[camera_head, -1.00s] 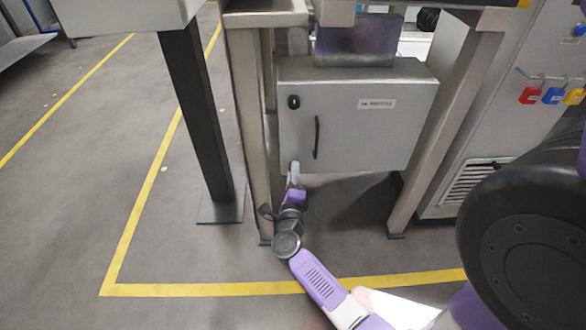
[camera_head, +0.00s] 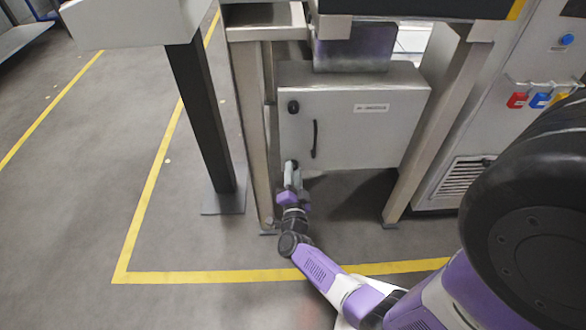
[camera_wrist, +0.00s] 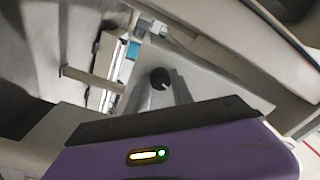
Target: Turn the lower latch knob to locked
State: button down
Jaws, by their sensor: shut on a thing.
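The grey cabinet (camera_head: 385,145) hangs under the bench with its door facing me. The upper latch knob (camera_head: 293,107) is black and sits near the door's upper left corner. The lower latch knob (camera_head: 294,162) is at the lower left corner and mostly covered by my gripper (camera_head: 292,170). In the wrist view the lower latch knob (camera_wrist: 160,78) is dark and round with a small pale mark, at the tips of my gripper's (camera_wrist: 161,92) grey fingers. My gripper is shut on this knob. Whether the knob is at locked cannot be read.
A black door handle (camera_head: 314,139) stands right of the knobs. Metal bench legs (camera_head: 250,130) and (camera_head: 435,125) flank the cabinet, the left one close to my arm. A dark post (camera_head: 203,120) stands farther left. Open floor lies in front.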

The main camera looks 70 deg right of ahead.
jog(key=shift+n+t+p, duration=0.3)
jog(key=shift+n+p, duration=0.35)
jog(key=shift+n, duration=1.15)
jog(key=shift+f, duration=0.1)
jog(key=c, duration=1.1)
grip_release()
jog(key=r+p+v, duration=0.1)
jog(key=v, duration=0.6)
jog(key=shift+s+a+f, duration=0.15)
jog(key=shift+a+f, duration=0.25)
jog(key=shift+f, duration=0.1)
